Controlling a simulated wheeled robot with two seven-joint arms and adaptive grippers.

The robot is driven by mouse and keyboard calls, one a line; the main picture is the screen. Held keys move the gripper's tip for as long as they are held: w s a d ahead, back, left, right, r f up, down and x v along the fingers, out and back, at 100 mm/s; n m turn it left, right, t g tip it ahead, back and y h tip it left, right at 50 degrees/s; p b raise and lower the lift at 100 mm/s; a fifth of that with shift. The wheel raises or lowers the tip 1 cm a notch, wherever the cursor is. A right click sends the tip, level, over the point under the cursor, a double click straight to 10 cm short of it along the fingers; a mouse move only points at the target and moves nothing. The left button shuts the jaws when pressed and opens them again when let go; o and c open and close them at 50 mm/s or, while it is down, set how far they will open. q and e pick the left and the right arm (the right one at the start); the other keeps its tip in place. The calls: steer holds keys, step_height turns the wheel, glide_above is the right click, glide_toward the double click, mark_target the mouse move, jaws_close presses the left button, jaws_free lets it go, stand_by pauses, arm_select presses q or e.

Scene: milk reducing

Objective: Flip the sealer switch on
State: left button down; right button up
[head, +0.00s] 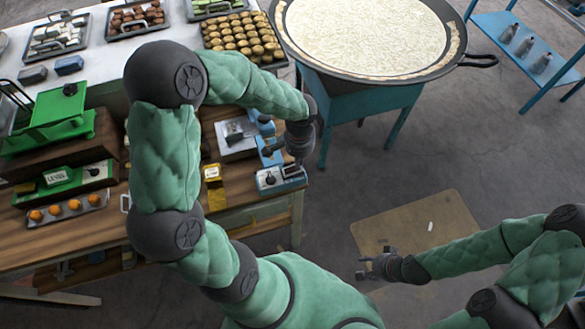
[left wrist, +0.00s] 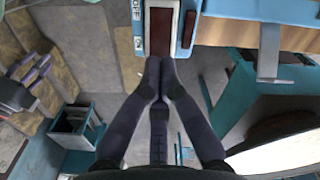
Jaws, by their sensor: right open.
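The sealer (head: 268,185) is a small blue and white box at the right end of the wooden bench, with a dark rectangular panel on top. In the left wrist view, a dark red rectangular piece in a white frame (left wrist: 160,28), which looks like its switch, lies just beyond my fingertips. My left gripper (head: 297,160) is above the sealer, pointing down. In the left wrist view its fingertips (left wrist: 160,68) are together with nothing between them. I cannot tell whether they touch the sealer. My right gripper (head: 368,268) is open and empty over the floor, far from the bench.
The wooden bench (head: 240,205) also carries a blue press-like device (head: 266,150), a yellow-labelled block (head: 212,173), a green scale (head: 60,115) and a tray of orange items (head: 68,209). A large round pan (head: 450,65) stands behind on a blue stand.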

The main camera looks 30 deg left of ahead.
arm_select(q)
steer(key=shift+f+b, duration=0.85)
steer(key=shift+f, duration=0.2)
stand_by(0.6)
steer(key=shift+r, duration=0.1)
steer(key=shift+r+p, duration=2.6)
steer(key=shift+r, duration=0.9)
steer(key=shift+f, duration=0.1)
